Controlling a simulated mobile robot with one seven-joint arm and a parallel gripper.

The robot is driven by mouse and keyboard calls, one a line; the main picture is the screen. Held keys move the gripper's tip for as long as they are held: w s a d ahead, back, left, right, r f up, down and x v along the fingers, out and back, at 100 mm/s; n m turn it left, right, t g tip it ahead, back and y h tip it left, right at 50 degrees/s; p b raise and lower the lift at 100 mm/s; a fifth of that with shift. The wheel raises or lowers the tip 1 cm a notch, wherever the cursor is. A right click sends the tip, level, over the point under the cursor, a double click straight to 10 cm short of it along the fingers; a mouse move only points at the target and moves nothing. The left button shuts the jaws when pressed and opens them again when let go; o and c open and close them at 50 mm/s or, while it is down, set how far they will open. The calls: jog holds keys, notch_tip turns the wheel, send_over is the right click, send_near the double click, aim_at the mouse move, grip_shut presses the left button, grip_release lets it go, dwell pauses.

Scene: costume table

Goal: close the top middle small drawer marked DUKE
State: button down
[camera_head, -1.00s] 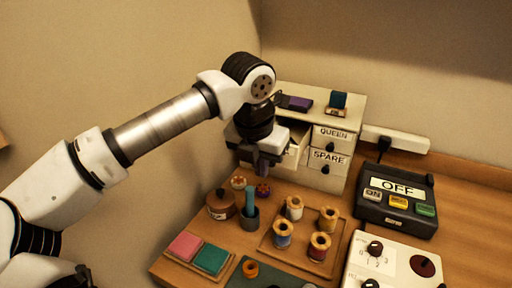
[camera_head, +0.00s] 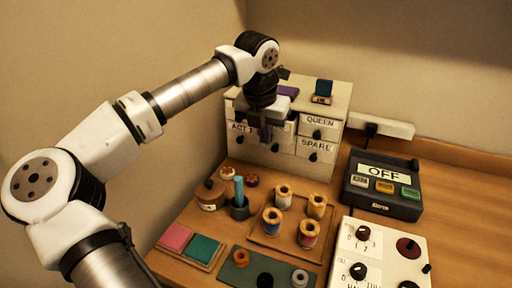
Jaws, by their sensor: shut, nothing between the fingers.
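The small drawer cabinet (camera_head: 341,112) stands at the back of the table. Its top middle drawer (camera_head: 285,127) is mostly covered by my gripper. Its label is too hidden to read. The part of its front that shows looks about level with the neighbouring fronts; any small gap is hidden. My gripper (camera_head: 265,137) is shut and empty, pointing down right in front of this drawer. I cannot tell whether it touches the front.
The QUEEN drawer (camera_head: 319,128) and SPARE drawer (camera_head: 314,150) are at the right. The OFF box (camera_head: 383,185) is at the right.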

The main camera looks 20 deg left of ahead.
jog(key=w, duration=0.6)
jog(key=shift+d+r+p, duration=0.1)
jog(key=shift+d+p, duration=0.05)
jog(key=shift+p, duration=0.15)
jog(key=shift+w, duration=0.1)
jog(key=shift+r, duration=0.1)
